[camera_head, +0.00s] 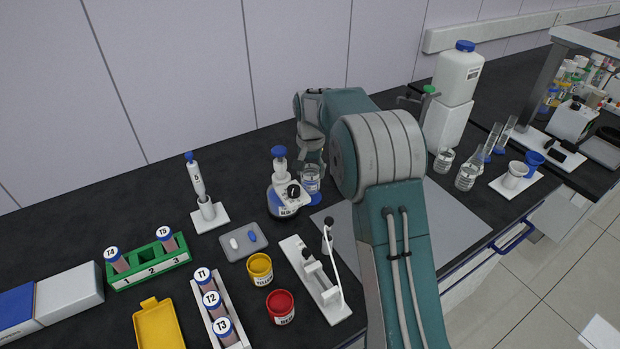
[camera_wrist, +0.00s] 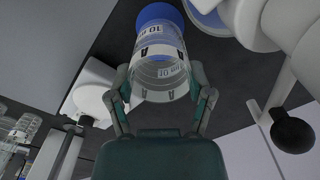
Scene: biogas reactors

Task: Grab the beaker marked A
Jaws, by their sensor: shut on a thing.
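The clear beaker marked A (camera_wrist: 158,50) has a blue base and is between the fingers of my gripper (camera_wrist: 160,72) in the wrist view. The fingers press on its sides near the rim, and dark A marks show on its wall. In the head view the beaker (camera_head: 311,180) is upright at the back of the dark bench. My gripper (camera_head: 312,152) is above it there, partly hidden by my arm. I cannot tell whether the beaker's base touches the bench.
A blue-capped bottle device (camera_head: 284,188) stands close to the beaker's left. A white stand (camera_head: 316,280) with a black knob is in front. Glassware (camera_head: 467,172) and a white canister (camera_head: 457,72) are at the right. The grey mat (camera_head: 455,222) has bare room.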

